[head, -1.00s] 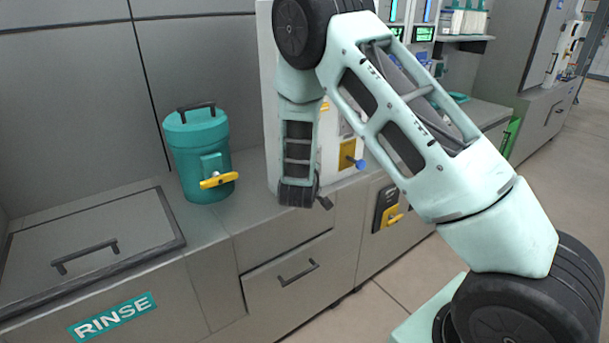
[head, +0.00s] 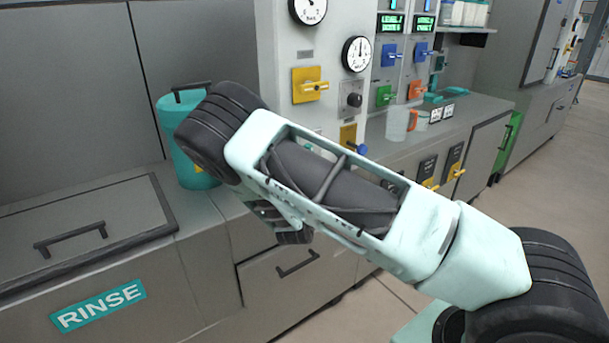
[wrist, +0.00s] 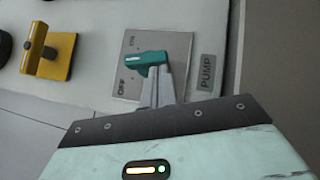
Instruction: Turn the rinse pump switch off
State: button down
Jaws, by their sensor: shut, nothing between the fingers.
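The pump switch (wrist: 150,60) is a teal lever on a grey plate marked ON and OFF in the wrist view. A PUMP label (wrist: 206,73) sits beside the plate. The lever's white-marked end points to the left of that picture, between the two words; I cannot tell its exact setting. My gripper (wrist: 159,84) is shut and empty, with its fingertips at the lever's right part, close to or touching it. In the head view my arm hides the gripper and most of the switch.
The panel carries a yellow switch (head: 309,85), gauges (head: 357,54) and a black knob (head: 351,99). A yellow part (wrist: 50,56) stands out left of the pump plate. A teal canister (head: 190,172) stands on the counter near my elbow. A clear jug (head: 398,124) stands further right.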

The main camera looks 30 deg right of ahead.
jog(key=shift+d+f+n+t+b, duration=0.25)
jog(key=shift+n+t+b, duration=0.5)
jog(key=shift+n+b, duration=0.25)
jog(key=shift+d+f+n+t+b, duration=0.2)
jog(key=shift+d+n+t+b, duration=0.1)
jog(key=shift+n+t+b, duration=0.7)
jog(key=shift+d+f+n+t+b, duration=0.25)
jog(key=shift+n+t+b, duration=0.3)
jog(key=shift+n+b, duration=0.5)
jog(key=shift+n+y, duration=0.3)
jog(key=shift+n, duration=0.05)
